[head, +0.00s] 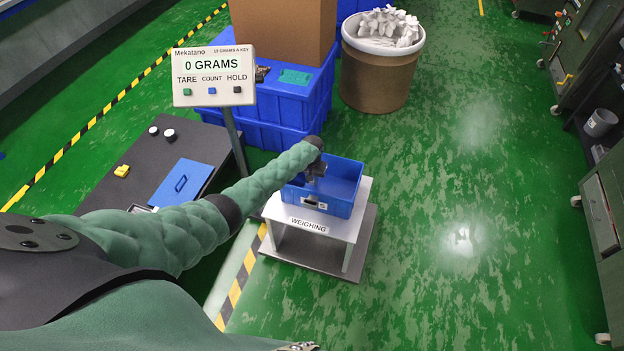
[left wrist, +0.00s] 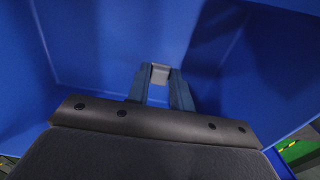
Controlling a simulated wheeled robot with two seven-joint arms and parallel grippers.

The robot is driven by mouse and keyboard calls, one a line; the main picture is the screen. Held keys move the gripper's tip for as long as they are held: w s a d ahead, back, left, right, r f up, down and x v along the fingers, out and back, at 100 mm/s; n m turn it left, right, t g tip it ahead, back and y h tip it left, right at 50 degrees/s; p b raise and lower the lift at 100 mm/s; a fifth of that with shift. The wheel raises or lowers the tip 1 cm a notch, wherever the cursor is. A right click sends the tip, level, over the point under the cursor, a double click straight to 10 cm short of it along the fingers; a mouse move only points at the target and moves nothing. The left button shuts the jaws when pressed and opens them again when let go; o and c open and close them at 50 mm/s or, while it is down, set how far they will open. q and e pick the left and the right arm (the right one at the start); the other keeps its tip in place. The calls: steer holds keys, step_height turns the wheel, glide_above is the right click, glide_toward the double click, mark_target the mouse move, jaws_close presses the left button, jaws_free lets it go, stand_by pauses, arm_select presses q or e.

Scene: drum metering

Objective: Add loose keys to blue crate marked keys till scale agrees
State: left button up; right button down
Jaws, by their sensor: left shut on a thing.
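The blue crate (head: 343,207) stands on the white platform (head: 325,225) marked WEIGHING. A label (head: 314,203) is on its front, its print too small to read. My left gripper (head: 315,178) is over the crate's left part, reaching in from above. In the left wrist view the fingers (left wrist: 160,82) are shut on a small grey piece (left wrist: 160,73), seemingly a key, with blue crate walls (left wrist: 90,50) around them. No loose keys show on the visible part of the crate floor. The scale display (head: 212,64) reads 0 GRAMS. My right gripper is out of view.
The display has TARE, COUNT and HOLD buttons (head: 212,91). A dark bench (head: 140,158) with a blue panel (head: 181,182) stands left of the platform. Blue bins (head: 290,105) with a cardboard box (head: 283,30) stand behind. A brown tub (head: 378,82) holds white pieces. Green floor (head: 480,180) is clear at right.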

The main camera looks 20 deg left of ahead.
arm_select(q)
steer(key=shift+f+b, duration=1.75)
steer(key=shift+f, duration=0.55)
stand_by(1.5)
steer(key=o, duration=1)
steer(key=shift+o, duration=0.2)
steer(key=shift+r, duration=0.1)
steer(key=shift+r+b, duration=0.3)
steer(key=shift+r, duration=3.5)
